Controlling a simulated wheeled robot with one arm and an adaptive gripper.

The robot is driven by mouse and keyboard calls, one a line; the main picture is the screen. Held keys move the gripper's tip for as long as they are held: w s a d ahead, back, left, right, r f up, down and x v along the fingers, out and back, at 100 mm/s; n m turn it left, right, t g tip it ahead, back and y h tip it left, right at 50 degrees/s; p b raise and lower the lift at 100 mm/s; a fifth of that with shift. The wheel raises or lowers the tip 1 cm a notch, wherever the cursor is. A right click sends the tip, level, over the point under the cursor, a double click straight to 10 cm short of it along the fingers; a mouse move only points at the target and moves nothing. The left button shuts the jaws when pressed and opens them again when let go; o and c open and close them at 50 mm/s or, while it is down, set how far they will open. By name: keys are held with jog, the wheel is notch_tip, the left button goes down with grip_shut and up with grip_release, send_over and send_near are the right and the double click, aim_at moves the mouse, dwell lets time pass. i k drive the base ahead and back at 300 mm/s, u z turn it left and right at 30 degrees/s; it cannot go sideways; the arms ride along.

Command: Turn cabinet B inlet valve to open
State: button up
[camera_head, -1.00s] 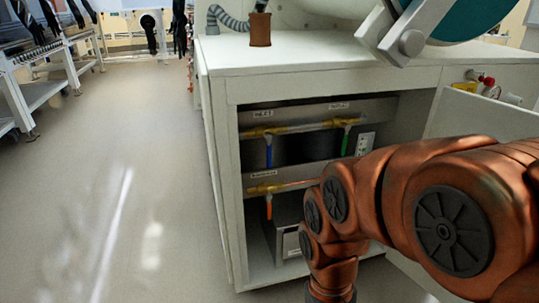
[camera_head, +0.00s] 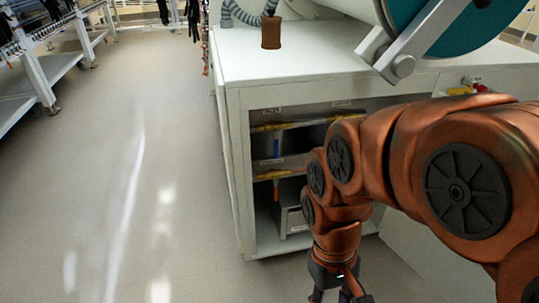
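The open white cabinet (camera_head: 232,150) stands ahead, with two brass pipe runs inside. The upper pipe (camera_head: 268,127) has a blue lever (camera_head: 276,145) hanging down. My arm hides the right side of the interior. The small labels are too blurred to read, so I cannot tell which valve is the cabinet B inlet. My gripper (camera_head: 335,294) points down at the bottom edge, outside and in front of the cabinet. Its fingertips are cut off by the frame.
A grey box (camera_head: 291,220) sits low in the cabinet. A brown cylinder (camera_head: 271,32) stands on the white top, near a large teal round door (camera_head: 455,18). Red and yellow fittings (camera_head: 468,86) are at right. Floor at left is clear, with benches (camera_head: 45,75) beyond.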

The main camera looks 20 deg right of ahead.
aim_at(276, 133)
jog(key=u, duration=0.5)
jog(key=k, duration=1.2)
jog(key=u, duration=0.6)
jog(key=i, duration=0.6)
jog(key=u, duration=0.05)
